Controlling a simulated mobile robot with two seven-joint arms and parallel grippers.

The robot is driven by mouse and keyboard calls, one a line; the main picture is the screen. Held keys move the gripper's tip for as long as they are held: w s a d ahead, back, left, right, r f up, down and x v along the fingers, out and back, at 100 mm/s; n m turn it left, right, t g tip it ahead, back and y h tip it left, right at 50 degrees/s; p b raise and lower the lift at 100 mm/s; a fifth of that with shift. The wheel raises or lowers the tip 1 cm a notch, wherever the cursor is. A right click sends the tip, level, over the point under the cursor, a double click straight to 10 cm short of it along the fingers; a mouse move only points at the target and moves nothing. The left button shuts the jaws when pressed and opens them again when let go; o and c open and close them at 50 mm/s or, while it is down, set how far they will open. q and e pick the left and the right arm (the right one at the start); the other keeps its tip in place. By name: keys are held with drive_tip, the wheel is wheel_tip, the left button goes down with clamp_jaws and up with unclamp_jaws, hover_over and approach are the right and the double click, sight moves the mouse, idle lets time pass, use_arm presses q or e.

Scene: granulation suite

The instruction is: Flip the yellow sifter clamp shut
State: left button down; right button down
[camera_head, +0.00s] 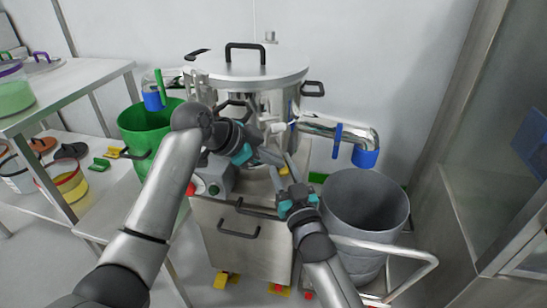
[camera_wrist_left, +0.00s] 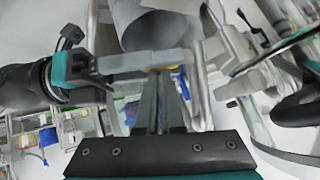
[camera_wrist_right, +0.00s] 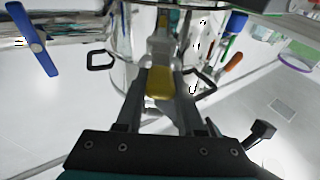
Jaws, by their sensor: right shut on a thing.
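The yellow sifter clamp (camera_wrist_right: 160,83) shows in the right wrist view between the fingers of my right gripper (camera_wrist_right: 158,88), which is shut on it. My right gripper (camera_head: 283,170) points up at the front of the steel sifter (camera_head: 252,72). My left gripper (camera_head: 272,157) comes in from the left, close beside the right one. In the left wrist view the left fingers (camera_wrist_left: 160,75) lie together with no object seen between them. A small yellow patch shows near their tips; I cannot tell what it is.
A grey bin (camera_head: 365,205) stands right of the sifter, below a steel outlet pipe (camera_head: 335,130) with a blue end. A green bin (camera_head: 140,125) stands on the left beside a shelf table (camera_head: 85,75). A steel cabinet (camera_head: 240,240) is below the grippers.

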drive_tip(key=c, duration=0.8)
unclamp_jaws()
drive_tip(key=shift+r, duration=0.15)
drive_tip(key=shift+c, duration=0.2)
drive_tip(key=o, duration=0.3)
use_arm(q)
drive_tip(key=shift+f, duration=0.6)
